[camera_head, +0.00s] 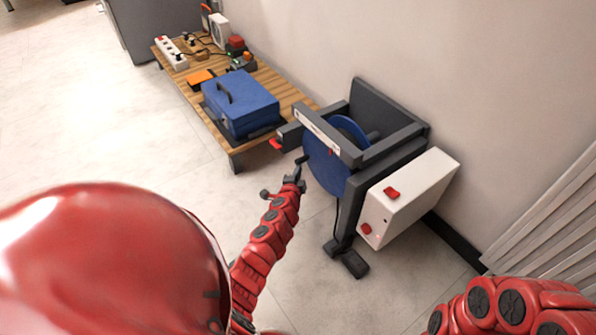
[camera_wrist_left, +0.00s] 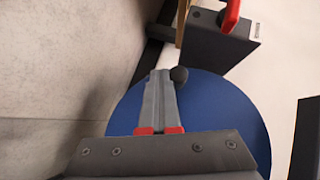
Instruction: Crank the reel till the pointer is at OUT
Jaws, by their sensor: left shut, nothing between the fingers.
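The reel is a blue disc (camera_head: 326,167) held in a dark grey frame (camera_head: 385,107) against the wall; the disc also fills the middle of the left wrist view (camera_wrist_left: 228,105). A dark crank knob (camera_head: 301,160) stands out from the disc's face. A white strip (camera_head: 317,131) runs along the frame's top bar, with a small red pointer (camera_head: 331,152) near its near end; its lettering is too small to read. My left gripper (camera_head: 294,180) is shut and empty just below the knob. In the wrist view its fingers (camera_wrist_left: 160,100) lie beside the knob (camera_wrist_left: 180,74); contact is unclear.
A white box (camera_head: 411,198) with red buttons is fixed to the frame's right side. A red-tipped lever (camera_head: 276,143) sticks out at the left. A low wooden table (camera_head: 190,92) with a blue case (camera_head: 240,103) stands behind. My right arm shows at lower right.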

